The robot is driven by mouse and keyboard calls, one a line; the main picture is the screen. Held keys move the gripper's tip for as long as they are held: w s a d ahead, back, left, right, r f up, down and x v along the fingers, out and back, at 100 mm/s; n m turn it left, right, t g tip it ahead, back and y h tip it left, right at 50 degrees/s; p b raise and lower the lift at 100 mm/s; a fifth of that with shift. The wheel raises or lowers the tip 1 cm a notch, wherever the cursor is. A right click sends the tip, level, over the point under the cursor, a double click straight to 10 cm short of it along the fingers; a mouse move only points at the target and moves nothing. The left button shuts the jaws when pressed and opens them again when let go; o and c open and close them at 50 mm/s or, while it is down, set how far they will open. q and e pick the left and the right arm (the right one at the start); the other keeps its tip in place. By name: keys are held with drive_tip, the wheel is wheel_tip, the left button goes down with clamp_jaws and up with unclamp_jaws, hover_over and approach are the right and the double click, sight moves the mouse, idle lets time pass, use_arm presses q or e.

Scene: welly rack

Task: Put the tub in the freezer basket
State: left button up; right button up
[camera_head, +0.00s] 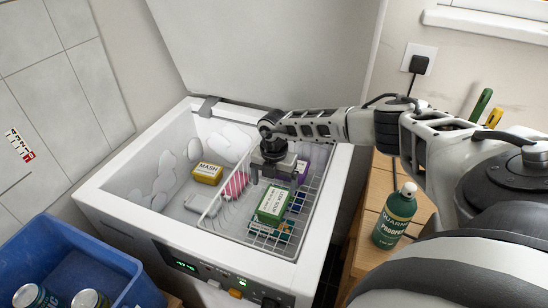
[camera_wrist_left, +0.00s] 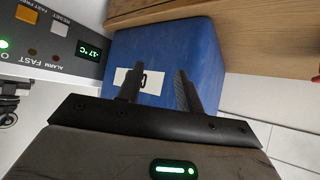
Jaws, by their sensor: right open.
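The wire freezer basket (camera_head: 253,236) hangs in the right part of the open chest freezer (camera_head: 128,207). My right gripper (camera_head: 272,184) points down over the back part of the basket, its jaws open. A purple item (camera_head: 302,170), possibly the tub, sits in the back of the basket just right of the gripper and is partly hidden by it. A green box (camera_head: 272,205) is in the basket in front of the gripper. My left gripper (camera_wrist_left: 158,92) shows in the left wrist view with its fingers apart and nothing between them.
A yellow MASH box (camera_head: 208,174) and a pink item (camera_head: 236,185) lie left of the gripper, among frost lumps. A blue crate (camera_head: 110,265) with cans stands at front left. The raised lid is behind.

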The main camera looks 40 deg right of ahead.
drive_tip(key=shift+r, duration=2.7)
